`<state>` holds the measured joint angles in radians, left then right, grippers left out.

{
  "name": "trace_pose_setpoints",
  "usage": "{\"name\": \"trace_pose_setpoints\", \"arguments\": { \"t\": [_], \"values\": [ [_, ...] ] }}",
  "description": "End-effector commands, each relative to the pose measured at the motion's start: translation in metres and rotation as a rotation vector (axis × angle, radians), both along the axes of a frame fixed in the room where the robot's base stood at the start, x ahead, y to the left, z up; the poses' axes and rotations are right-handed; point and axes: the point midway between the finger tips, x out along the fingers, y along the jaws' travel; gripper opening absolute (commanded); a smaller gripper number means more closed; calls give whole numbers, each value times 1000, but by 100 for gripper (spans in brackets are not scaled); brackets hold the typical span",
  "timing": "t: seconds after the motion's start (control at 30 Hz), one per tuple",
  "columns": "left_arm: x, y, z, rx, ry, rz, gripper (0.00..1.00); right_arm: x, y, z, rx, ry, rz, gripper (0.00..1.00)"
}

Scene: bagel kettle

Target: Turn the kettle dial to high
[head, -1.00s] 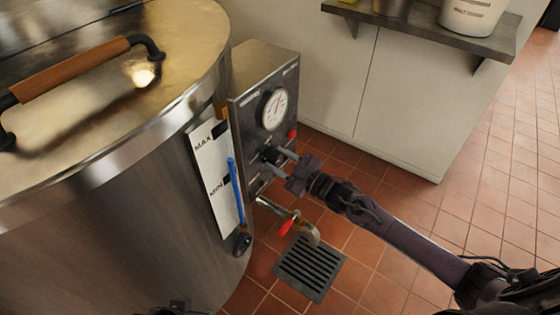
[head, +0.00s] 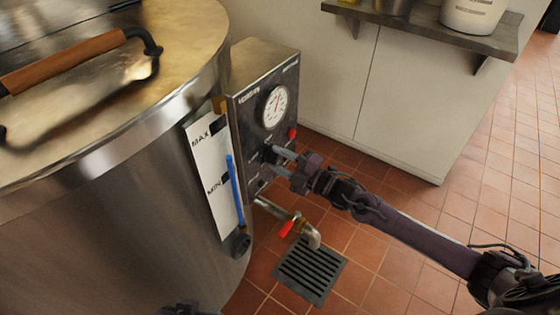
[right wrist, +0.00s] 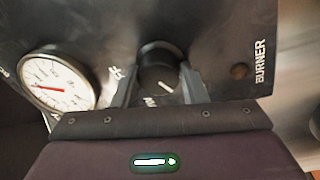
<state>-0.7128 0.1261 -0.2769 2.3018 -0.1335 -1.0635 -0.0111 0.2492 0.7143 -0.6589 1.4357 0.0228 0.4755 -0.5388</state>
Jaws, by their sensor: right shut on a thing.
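The black kettle dial (right wrist: 158,68) is on the dark front of the control box. A short white mark shows on its face, pointing towards the lower right in the right wrist view. My right gripper (head: 276,160) is shut on the dial, with one finger on either side; its fingers (right wrist: 158,84) also show in the right wrist view. In the head view the fingers mostly hide the dial. Part of the lettering around the dial is covered, so I cannot read its setting. Part of my left gripper (head: 186,309) shows at the bottom edge; its fingers cannot be made out.
The control box (head: 262,65) carries a round gauge (head: 275,107) and a red light or button (head: 292,133). The steel kettle (head: 100,220) stands left. A tap with red lever (head: 286,228) sits below the box, above a floor drain (head: 310,270).

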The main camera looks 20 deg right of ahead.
Motion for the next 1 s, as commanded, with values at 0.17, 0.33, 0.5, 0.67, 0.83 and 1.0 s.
{"name": "trace_pose_setpoints", "arguments": {
  "t": [0.17, 0.33, 0.5, 0.67, 0.83, 1.0],
  "values": [
    [0, -2, 0, -8, -11, -3, 36, 0, 0, -1, -39, -29, 0, 16],
    [0, -3, 1, -9, -12, -3, 36, 0, 0, -1, -53, -39, 1, 16],
    [-1, -3, 1, -9, -10, -4, 36, 0, 0, -1, -55, -41, 1, 16],
    [-1, -3, 1, -11, -10, -2, 36, 0, 0, -1, -54, -40, 1, 16],
    [-1, -4, 1, -14, -9, 0, 36, 0, 0, -1, -54, -40, 1, 57],
    [-1, -4, 1, -15, -8, 1, 36, 0, 0, -1, -53, -40, 0, 60]
  ]
}}
